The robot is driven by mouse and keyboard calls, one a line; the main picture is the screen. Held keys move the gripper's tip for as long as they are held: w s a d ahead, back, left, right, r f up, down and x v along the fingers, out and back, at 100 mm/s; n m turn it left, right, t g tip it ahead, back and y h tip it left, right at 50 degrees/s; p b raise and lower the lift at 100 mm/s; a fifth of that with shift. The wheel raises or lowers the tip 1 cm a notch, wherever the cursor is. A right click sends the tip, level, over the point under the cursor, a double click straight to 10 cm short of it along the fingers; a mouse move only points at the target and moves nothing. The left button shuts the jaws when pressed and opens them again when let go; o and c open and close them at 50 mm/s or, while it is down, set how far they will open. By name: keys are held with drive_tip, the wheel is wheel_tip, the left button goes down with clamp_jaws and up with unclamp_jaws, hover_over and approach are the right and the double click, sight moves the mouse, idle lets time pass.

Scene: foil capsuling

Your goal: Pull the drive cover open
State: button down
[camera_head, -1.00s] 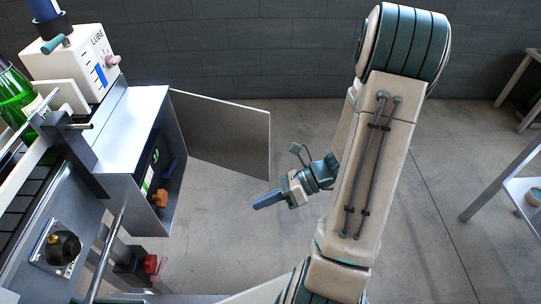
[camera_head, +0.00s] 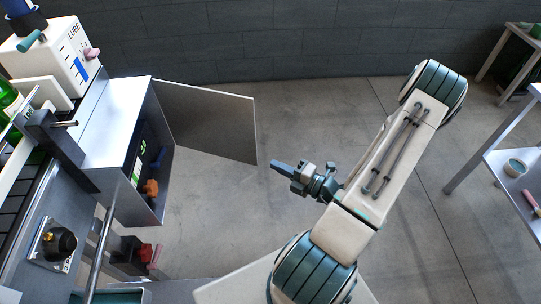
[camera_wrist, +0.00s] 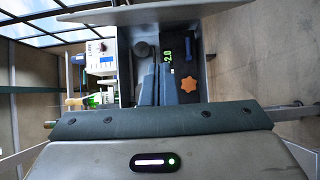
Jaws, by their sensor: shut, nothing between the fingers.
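The drive cover (camera_head: 208,122) is a flat grey panel, standing swung wide open from the far edge of the steel cabinet (camera_head: 125,135). Inside the cabinet are a lit green display, an orange knob (camera_head: 150,188) and a blue handle. The wrist view also shows the display (camera_wrist: 167,52), the orange knob (camera_wrist: 188,86) and the blue handle (camera_wrist: 182,50). My gripper (camera_head: 276,165) is shut and empty. It is in the air to the right of the cover's free edge, apart from it, and points left toward the cabinet.
A red knob (camera_head: 145,253) sits below the cabinet. A black knob (camera_head: 58,243) is on the machine's front panel. The white LUBE box (camera_head: 55,55) stands on top. A steel table (camera_head: 505,160) with a bowl is at right. Floor around my gripper is clear.

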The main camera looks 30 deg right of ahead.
drive_tip(key=w+a, duration=0.2)
drive_tip(key=w, duration=0.8)
drive_tip(key=shift+w, duration=0.25)
drive_tip(key=shift+d, duration=0.1)
